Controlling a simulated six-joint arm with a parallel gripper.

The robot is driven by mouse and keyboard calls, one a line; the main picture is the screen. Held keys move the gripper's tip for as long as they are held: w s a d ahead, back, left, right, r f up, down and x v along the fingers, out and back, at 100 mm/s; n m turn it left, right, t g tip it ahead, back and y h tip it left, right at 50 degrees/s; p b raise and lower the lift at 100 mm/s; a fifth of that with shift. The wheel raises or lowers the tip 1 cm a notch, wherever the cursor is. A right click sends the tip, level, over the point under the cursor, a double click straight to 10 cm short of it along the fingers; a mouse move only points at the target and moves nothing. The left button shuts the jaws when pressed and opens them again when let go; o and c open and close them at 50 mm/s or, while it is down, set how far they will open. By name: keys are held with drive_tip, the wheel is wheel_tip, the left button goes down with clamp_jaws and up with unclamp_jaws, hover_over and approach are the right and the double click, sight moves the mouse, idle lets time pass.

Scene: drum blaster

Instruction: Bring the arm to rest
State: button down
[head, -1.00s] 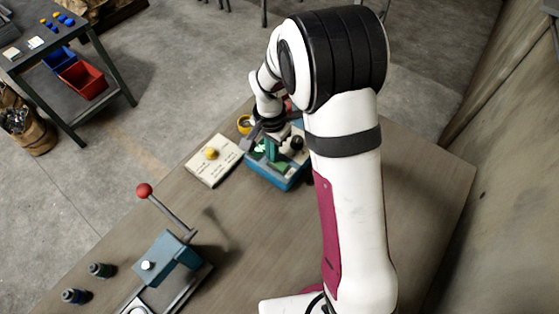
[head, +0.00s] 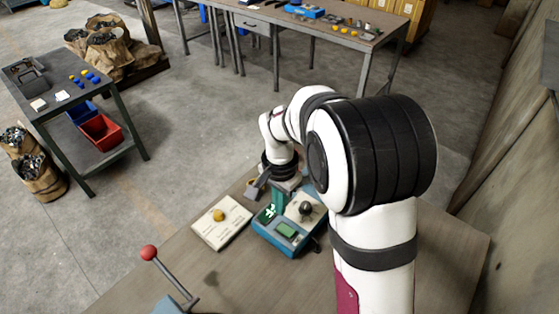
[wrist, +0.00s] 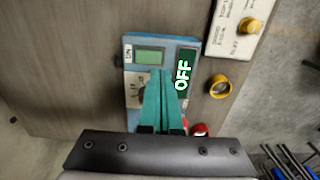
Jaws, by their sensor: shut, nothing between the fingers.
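My gripper (head: 279,204) points down over the blue control box (head: 288,240) on the wooden table. In the wrist view its green fingers (wrist: 160,74) are together and empty. They overlap the middle of the control box (wrist: 135,42), between its screen (wrist: 150,57) and a dark panel reading OFF (wrist: 184,75). I cannot tell whether the fingertips touch the box. A dark round knob (head: 305,209) stands on the box, to the right of my fingers in the head view. The fingers partly hide the box's face.
A pale card with a yellow button (head: 219,215) lies left of the box. A red-balled lever (head: 149,253) rises nearer the front. A yellow ring (wrist: 219,86) and a red part (wrist: 199,129) sit beside the box. A wall (head: 515,150) stands at right.

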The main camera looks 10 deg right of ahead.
drive_tip(key=s+d+r+n+y, duration=0.1)
drive_tip(key=s+r, duration=0.3)
drive_tip(key=s, duration=0.9)
drive_tip(key=s+d+r+n, duration=0.1)
drive_tip(key=s+r, duration=0.4)
drive_tip(key=s, duration=0.7)
drive_tip(key=shift+s+n+y, duration=0.35)
drive_tip(key=shift+n+y, duration=0.05)
drive_tip(key=shift+n, duration=0.3)
drive_tip(key=shift+d+r, duration=0.1)
drive_tip(key=shift+d, duration=0.05)
